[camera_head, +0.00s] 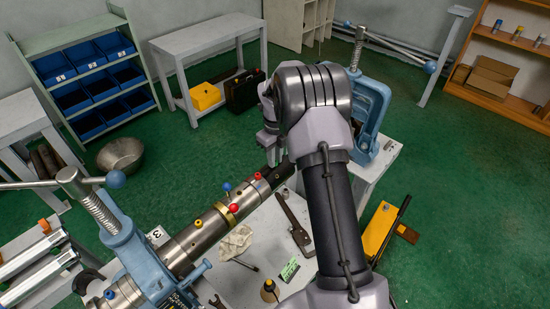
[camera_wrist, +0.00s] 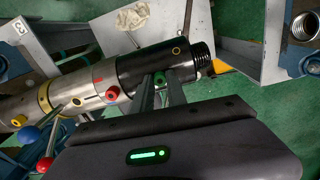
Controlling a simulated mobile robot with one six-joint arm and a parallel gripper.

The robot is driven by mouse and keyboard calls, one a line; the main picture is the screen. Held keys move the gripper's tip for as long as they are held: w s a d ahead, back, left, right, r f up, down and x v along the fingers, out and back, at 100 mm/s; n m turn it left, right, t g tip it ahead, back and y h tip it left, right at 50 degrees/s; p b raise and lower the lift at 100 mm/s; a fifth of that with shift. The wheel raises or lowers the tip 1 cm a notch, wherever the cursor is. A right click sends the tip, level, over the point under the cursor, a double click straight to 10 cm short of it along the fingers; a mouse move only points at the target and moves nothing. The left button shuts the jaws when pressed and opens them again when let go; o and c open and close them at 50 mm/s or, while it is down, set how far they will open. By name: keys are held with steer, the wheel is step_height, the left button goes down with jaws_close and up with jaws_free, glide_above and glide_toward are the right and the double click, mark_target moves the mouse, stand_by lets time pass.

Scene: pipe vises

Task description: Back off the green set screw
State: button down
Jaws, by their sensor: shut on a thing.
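The green set screw (camera_wrist: 160,77) shows between my fingertips on the side of the black collar at the pipe's end. My gripper (camera_wrist: 160,84) is shut on it, and the fingers partly hide it. In the head view my gripper (camera_head: 271,152) is at the dark collar (camera_head: 281,176), and the green screw is hidden there. The collar also shows in the wrist view (camera_wrist: 140,68), with a yellow-rimmed hole on its face. A red set screw (camera_wrist: 113,93) sits on the steel pipe (camera_wrist: 85,90) beside the collar.
A blue vise (camera_head: 140,258) holds the pipe at lower left; another blue vise (camera_head: 369,105) stands behind my arm. Levers with a blue ball (camera_head: 227,187) and a red ball (camera_head: 233,208) rise from the pipe. A wrench (camera_head: 293,222) and a rag (camera_head: 236,241) lie on the bench below.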

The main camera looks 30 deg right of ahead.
steer(key=n, duration=0.8)
steer(key=shift+n, duration=0.4)
steer(key=n+p, duration=0.1)
steer(key=n, duration=0.3)
steer(key=shift+n, duration=0.3)
steer(key=n, duration=0.4)
steer(key=shift+n+p, duration=0.3)
steer(key=shift+p, duration=0.1)
steer(key=n+p, duration=0.1)
steer(key=n, duration=0.3)
steer(key=shift+s+n, duration=0.1)
steer(key=shift+n, duration=0.2)
steer(key=n+p, duration=0.1)
steer(key=n, duration=0.3)
steer(key=n+p, duration=0.1)
steer(key=n, duration=0.3)
steer(key=shift+n, duration=0.4)
steer(key=n+p, duration=0.1)
steer(key=n, duration=0.3)
steer(key=shift+f, duration=0.1)
steer(key=shift+n, duration=0.4)
